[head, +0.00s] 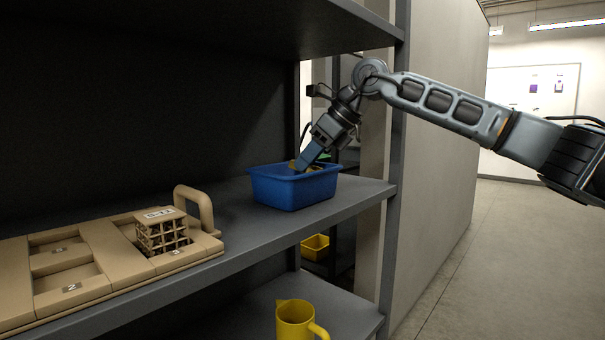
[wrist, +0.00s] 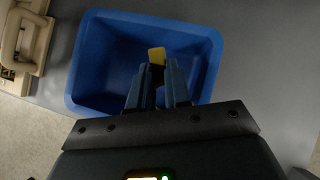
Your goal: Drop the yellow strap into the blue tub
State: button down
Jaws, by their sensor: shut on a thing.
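The blue tub (head: 292,188) stands on the grey shelf near its right end. In the wrist view the tub (wrist: 95,60) lies below my gripper, with its floor empty where it shows. My gripper (head: 303,165) points down at a tilt, with its fingertips at the tub's opening. In the wrist view my gripper (wrist: 157,75) is shut on the yellow strap (wrist: 157,56), whose end sticks out past the fingertips over the tub. A small bit of yellow also shows by the fingers in the head view. The rest of the strap is hidden between the fingers.
A tan tray (head: 105,262) with numbered compartments, a lattice block (head: 162,232) and a handle stands on the shelf at left. A yellow pitcher (head: 296,320) stands on the lower shelf. A yellow bin (head: 315,247) is behind. A shelf post (head: 395,150) rises right of the tub.

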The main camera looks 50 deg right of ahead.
jog(key=shift+w+a+f+g, duration=0.2)
jog(key=shift+w+f+g, duration=0.15)
jog(key=shift+f, duration=0.2)
jog(key=shift+w+a+r+g+h+b, duration=0.1)
jog(key=shift+w+g+h+b, duration=0.2)
jog(key=shift+g+h, duration=0.65)
jog(key=shift+s+f+y+b, duration=0.1)
jog(key=shift+f+y+b, duration=0.2)
jog(key=shift+f, duration=0.55)
jog(key=shift+f, duration=0.4)
jog(key=shift+f, duration=0.2)
jog(key=c, duration=1.1)
grip_release()
